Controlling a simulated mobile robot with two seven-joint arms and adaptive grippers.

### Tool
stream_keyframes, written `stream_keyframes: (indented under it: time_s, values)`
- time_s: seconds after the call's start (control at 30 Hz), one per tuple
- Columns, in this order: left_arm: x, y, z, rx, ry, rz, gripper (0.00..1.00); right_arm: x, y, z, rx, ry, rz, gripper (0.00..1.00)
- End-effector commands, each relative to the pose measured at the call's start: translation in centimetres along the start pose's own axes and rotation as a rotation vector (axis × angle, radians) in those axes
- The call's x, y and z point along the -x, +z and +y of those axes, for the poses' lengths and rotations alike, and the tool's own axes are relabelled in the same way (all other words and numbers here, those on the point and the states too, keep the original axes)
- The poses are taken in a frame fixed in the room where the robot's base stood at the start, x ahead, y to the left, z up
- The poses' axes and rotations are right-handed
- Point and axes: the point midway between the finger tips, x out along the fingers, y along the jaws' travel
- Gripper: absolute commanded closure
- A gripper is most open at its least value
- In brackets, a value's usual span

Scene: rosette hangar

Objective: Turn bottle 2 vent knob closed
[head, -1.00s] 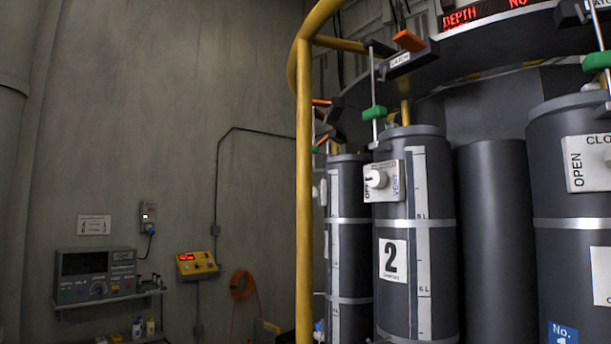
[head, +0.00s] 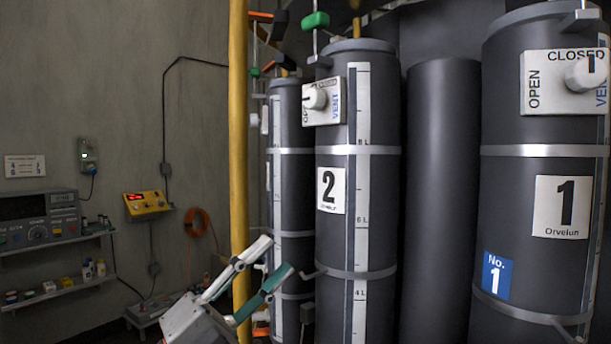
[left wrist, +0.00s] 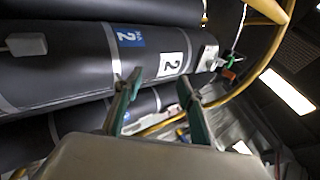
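Bottle 2 (head: 330,240) is a dark grey cylinder with a white "2" label, second from the left in the head view. Its white vent knob (head: 315,98) sits on a white plate near the top, with OPEN lettering at left and VENT at right. The knob's dark mark seems to lie on the OPEN side, but it is small. My left gripper (head: 279,256) is open and empty, low and left of bottle 2, well below the knob. In the left wrist view, its spread fingers (left wrist: 160,82) show before bottle 2's label (left wrist: 172,64). My right gripper is not in view.
A yellow post (head: 239,150) stands left of the bottles, close to my left gripper. Bottle 1 (head: 520,220) has its own vent knob (head: 585,74) at right. A yellow control box (head: 147,203) and a shelf (head: 60,290) are by the left wall.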

Motion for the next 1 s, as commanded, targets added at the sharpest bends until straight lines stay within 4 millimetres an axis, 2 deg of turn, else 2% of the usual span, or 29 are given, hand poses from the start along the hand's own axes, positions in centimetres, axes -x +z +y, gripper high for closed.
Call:
stream_keyframes:
  time_s: [0.03, 0.2, 0.33, 0.5, 0.6, 0.77, 1.0]
  values:
    - [-1.5, -0.9, -1.6, -0.067, -0.005, 0.059, 0.60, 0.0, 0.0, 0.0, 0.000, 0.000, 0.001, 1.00]
    - [-5.1, -4.1, -5.1, -0.281, 0.019, 0.248, 0.60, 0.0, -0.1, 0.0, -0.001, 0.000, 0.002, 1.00]
    - [-7.2, -6.0, -7.0, -0.453, 0.062, 0.372, 0.60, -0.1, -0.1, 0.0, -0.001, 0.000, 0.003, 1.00]
    - [-9.3, -7.1, -9.2, -0.685, 0.146, 0.492, 0.60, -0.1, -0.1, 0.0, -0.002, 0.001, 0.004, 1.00]
    - [-10.4, -7.1, -10.5, -0.823, 0.207, 0.537, 0.60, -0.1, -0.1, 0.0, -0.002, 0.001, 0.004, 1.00]
    - [-11.9, -5.9, -13.3, -1.043, 0.318, 0.561, 0.60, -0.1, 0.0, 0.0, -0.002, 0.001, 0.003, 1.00]
    - [-13.6, -2.9, -19.0, -1.316, 0.481, 0.498, 0.60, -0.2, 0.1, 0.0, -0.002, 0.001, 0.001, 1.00]
